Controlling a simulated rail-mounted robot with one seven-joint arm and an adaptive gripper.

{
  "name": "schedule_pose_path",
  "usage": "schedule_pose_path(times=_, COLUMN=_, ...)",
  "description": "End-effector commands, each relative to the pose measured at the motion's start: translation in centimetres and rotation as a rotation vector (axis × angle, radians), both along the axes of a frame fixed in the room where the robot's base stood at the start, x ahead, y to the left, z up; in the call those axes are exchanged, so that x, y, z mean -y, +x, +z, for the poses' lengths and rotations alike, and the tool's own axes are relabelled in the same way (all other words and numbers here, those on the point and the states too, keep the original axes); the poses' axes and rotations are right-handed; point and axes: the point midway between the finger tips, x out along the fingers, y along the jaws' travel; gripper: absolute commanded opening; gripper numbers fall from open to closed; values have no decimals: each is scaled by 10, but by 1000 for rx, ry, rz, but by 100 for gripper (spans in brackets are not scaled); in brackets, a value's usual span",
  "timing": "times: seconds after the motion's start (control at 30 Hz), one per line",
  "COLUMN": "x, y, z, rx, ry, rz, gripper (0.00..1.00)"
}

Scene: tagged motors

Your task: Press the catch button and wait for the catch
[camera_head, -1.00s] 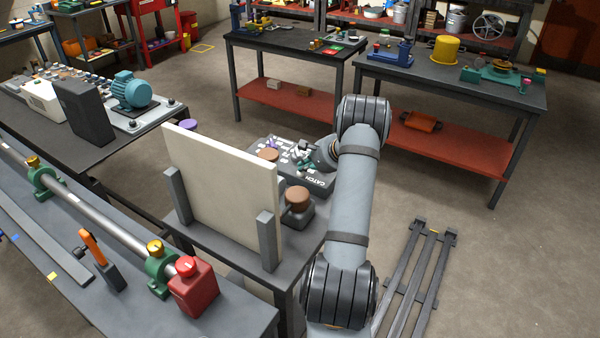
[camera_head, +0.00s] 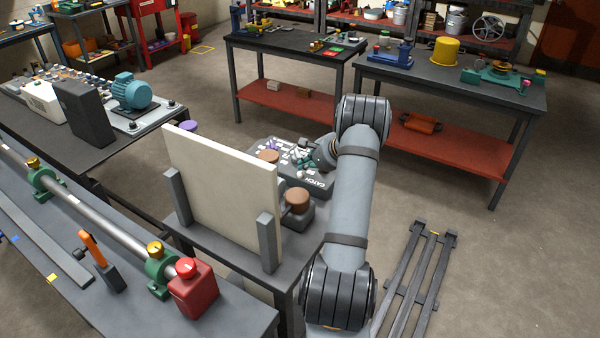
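A dark panel lettered CATCH (camera_head: 318,182) lies on the small table behind an upright cream board (camera_head: 222,190). Its top carries several small light and green parts. A brown round knob on a dark base (camera_head: 297,201) stands in front of the panel, and a second brown knob (camera_head: 268,156) shows just above the board's edge. Which part is the catch button I cannot tell. My gripper (camera_head: 309,163) is low over the panel's right side, pointing left. Its fingers are tiny and blend with the parts there, so its opening and any contact are unclear.
A red box with a red top button (camera_head: 193,287) sits at the end of the front bench, beside a long metal shaft (camera_head: 100,220). A blue motor (camera_head: 132,91) stands on the left bench. A dark slatted rack (camera_head: 415,275) lies on the floor right of my arm.

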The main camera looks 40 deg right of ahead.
Motion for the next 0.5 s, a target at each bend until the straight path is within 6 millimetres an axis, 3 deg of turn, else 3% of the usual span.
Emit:
schedule_pose_path(times=0.27, x=0, y=0, z=1, rx=0, ry=0, rz=0, gripper=0)
schedule_pose_path(times=0.5, x=0, y=0, z=21, rx=1, ry=-2, rz=1, gripper=0)
